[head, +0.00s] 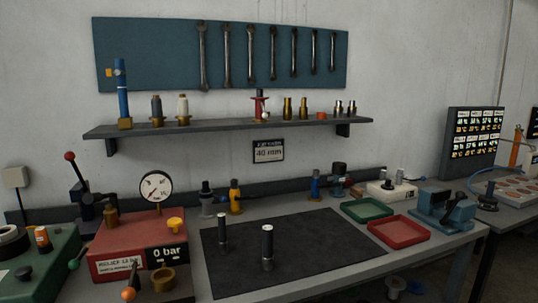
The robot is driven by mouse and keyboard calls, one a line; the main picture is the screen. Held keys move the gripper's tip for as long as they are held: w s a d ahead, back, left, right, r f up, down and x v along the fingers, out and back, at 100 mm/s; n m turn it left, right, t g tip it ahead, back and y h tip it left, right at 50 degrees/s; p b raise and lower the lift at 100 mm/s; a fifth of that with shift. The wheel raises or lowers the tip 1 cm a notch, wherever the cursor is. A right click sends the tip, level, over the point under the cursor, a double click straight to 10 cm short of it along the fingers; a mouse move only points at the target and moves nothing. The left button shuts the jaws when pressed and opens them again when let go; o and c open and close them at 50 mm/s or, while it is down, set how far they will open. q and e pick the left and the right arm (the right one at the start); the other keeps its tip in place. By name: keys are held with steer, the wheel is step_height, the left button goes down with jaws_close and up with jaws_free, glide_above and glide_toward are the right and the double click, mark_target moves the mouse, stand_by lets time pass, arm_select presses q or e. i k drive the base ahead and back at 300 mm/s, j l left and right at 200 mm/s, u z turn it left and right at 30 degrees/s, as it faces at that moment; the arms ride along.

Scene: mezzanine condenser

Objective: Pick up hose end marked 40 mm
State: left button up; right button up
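Two dark upright cylinders with metallic lower parts stand on the black mat (330,240). The shorter cylinder (222,230) is at the mat's left, and the taller cylinder (267,246) stands nearer, to its right. They may be hose ends, but I cannot read any marking on them. A wall sign (267,151) below the shelf reads "40 mm"; its smaller top line is not legible. No hose end marked 40 mm can be made out for certain. Neither of my grippers shows in the head view.
A red box with a gauge (130,240) and "0 bar" display stands left of the mat. Green (367,209) and red (399,231) trays and a blue vise-like device (443,212) are at the right. A shelf (230,126) holds several fittings. The mat's right part is clear.

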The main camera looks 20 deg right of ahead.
mark_target(267, 257)
steer(key=i+l+z, duration=0.1)
steer(key=i+z, duration=0.15)
steer(key=i, duration=0.45)
steer(key=i+z, duration=0.25)
steer(key=i, duration=0.4)
